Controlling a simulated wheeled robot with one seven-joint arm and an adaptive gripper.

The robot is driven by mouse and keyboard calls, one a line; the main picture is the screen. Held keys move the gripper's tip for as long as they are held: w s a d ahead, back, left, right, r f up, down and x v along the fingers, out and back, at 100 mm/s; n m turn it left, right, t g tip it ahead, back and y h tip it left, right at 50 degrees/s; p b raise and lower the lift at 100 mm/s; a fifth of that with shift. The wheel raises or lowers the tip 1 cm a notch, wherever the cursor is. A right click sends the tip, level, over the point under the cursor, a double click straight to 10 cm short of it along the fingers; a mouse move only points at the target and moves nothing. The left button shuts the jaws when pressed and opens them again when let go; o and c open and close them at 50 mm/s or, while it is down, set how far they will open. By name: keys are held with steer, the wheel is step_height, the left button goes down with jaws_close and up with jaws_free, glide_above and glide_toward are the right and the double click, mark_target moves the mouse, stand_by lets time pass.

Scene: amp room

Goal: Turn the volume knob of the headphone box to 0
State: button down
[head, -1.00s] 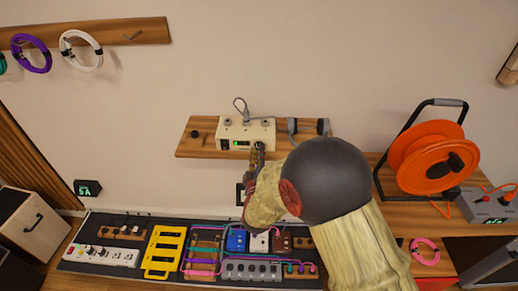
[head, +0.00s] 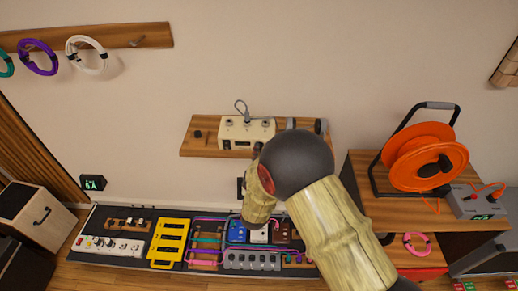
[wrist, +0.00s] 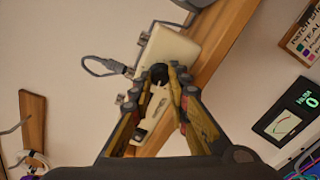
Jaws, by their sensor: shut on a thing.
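The headphone box (head: 240,134) is a cream box on a wooden wall shelf, with round controls on top and a dark front panel area. In the wrist view the box (wrist: 172,52) appears tilted, with a grey cable plugged into its side. The dark round volume knob (wrist: 158,71) sits between my fingertips. My gripper (wrist: 160,84) is shut on it, with a finger on each side. In the head view the fingers and the knob are mostly hidden by my arm at the box's front right. The knob's pointer and scale cannot be read.
The wooden shelf (head: 197,151) extends past the box, with a small dark knob-like item at left and grey holders at right. A pedalboard (head: 160,235) lies below. An orange cable reel (head: 427,150) stands on the right cabinet. A meter (wrist: 287,122) shows green digits.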

steer(key=shift+n+p, duration=1.8)
steer(key=shift+n, duration=1.6)
steer(key=c, duration=1.7)
jaws_free()
steer(key=s, duration=0.8)
steer(key=s+a, duration=0.1)
steer(key=s, duration=0.3)
